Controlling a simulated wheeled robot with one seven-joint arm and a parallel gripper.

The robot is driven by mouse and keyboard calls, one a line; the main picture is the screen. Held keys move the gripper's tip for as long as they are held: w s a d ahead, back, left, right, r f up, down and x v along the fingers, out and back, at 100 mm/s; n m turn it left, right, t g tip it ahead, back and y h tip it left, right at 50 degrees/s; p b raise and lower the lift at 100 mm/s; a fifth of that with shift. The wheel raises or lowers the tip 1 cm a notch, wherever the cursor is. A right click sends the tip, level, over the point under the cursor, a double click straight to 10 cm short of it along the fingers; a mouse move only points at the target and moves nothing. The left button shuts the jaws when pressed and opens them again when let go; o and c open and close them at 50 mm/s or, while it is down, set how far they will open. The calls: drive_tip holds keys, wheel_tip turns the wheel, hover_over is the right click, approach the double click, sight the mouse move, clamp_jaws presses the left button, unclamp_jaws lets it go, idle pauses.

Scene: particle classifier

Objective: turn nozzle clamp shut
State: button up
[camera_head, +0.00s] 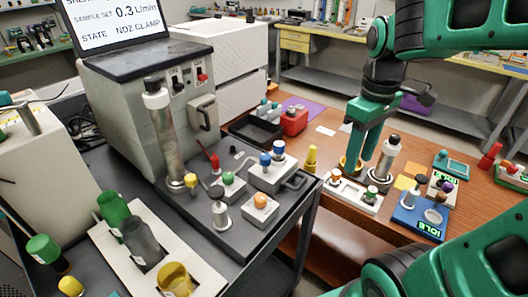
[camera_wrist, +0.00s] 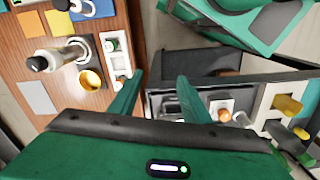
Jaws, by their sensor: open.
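My gripper (camera_head: 362,158) hangs fingers-down over the wooden bench in the head view. Its green fingers are apart and hold nothing; they also show in the wrist view (camera_wrist: 160,80). The classifier (camera_head: 150,85) stands on the dark cart at left, with a screen (camera_head: 112,22) reading "STATE NOZ CLAMP". A tall metal column (camera_head: 166,135) stands before it, with a yellow knob (camera_head: 191,181) by its base. A red lever (camera_head: 214,163), a green knob (camera_head: 228,178) and an orange knob (camera_head: 260,201) are on the board nearby. Which part is the nozzle clamp, I cannot tell. My gripper is right of all these, apart from them.
A second metal cylinder (camera_head: 386,158) stands on the bench close to my gripper, with a white tray (camera_head: 350,196) in front. A white rack (camera_head: 158,255) with bottles lies at the cart's front. A gap separates cart and bench.

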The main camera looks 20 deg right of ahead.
drive_tip(key=w+a+r+n, duration=0.4)
drive_tip(key=w+a+n, duration=0.5)
drive_tip(key=n, duration=0.1)
drive_tip(key=r+n, duration=0.1)
drive_tip(key=n, duration=0.8)
hover_over(265, 155)
wheel_tip(265, 155, down, 10)
drive_tip(key=shift+f, duration=0.1)
drive_tip(key=shift+c, duration=0.5)
drive_tip(key=c, duration=0.9)
